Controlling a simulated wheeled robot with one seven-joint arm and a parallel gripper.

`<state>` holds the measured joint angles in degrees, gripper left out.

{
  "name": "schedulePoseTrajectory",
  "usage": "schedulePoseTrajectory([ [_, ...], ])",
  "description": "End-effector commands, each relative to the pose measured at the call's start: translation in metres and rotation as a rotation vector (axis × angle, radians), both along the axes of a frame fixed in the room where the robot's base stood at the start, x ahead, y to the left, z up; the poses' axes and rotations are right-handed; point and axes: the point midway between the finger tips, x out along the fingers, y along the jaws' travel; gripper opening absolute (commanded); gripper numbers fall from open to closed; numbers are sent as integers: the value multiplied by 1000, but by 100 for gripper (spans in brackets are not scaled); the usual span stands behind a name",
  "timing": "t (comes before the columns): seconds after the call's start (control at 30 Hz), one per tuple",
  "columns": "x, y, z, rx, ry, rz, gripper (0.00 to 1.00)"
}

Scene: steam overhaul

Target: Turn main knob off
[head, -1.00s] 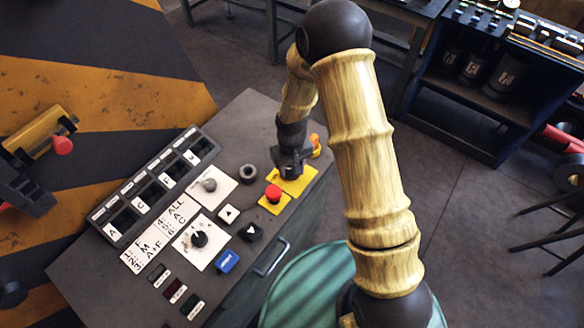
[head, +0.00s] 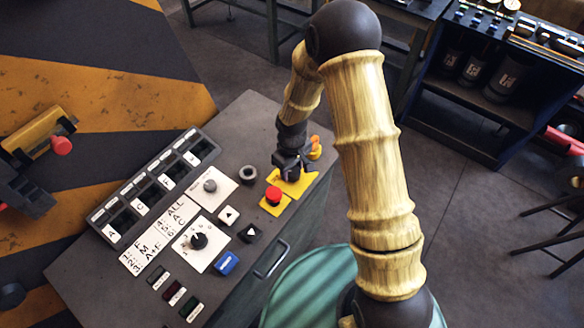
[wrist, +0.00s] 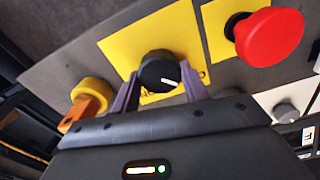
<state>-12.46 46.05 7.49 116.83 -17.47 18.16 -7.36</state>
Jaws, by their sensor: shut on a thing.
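The main knob is probably the black round knob (wrist: 160,72) with a white pointer line, on a yellow plate (wrist: 118,48) in the wrist view. My gripper (wrist: 161,88) has one purple-grey finger on each side of this knob and is shut on it. The white line points toward the right finger. In the head view my gripper (head: 291,170) is down over the yellow plate (head: 300,187) at the console's far right corner and hides the knob.
A red mushroom button (head: 273,194) stands close beside the gripper, also large in the wrist view (wrist: 270,37). An orange switch (head: 315,150) is on the other side. The grey console (head: 110,280) also bears a grey knob (head: 210,186), a black dial (head: 198,241) and several buttons.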

Motion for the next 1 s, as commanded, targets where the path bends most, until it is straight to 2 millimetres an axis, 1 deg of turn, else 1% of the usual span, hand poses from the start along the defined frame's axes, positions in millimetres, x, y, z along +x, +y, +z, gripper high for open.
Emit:
schedulePoseTrajectory([
  [0.03,1,-1,1,-1,-1,3,22],
  [0.07,1,-1,1,-1,-1,3,50],
  [0.13,0,-1,1,-1,-1,2,64],
  [0.17,0,-1,0,-1,-1,2,66],
  [0.43,0,0,0,-1,-1,0,66],
  [0.57,1,0,5,0,-1,0,66],
  [0.67,1,0,15,1,-4,0,66],
  [0.77,1,0,28,2,-5,0,66],
  [1.0,2,0,71,1,-6,-1,66],
])
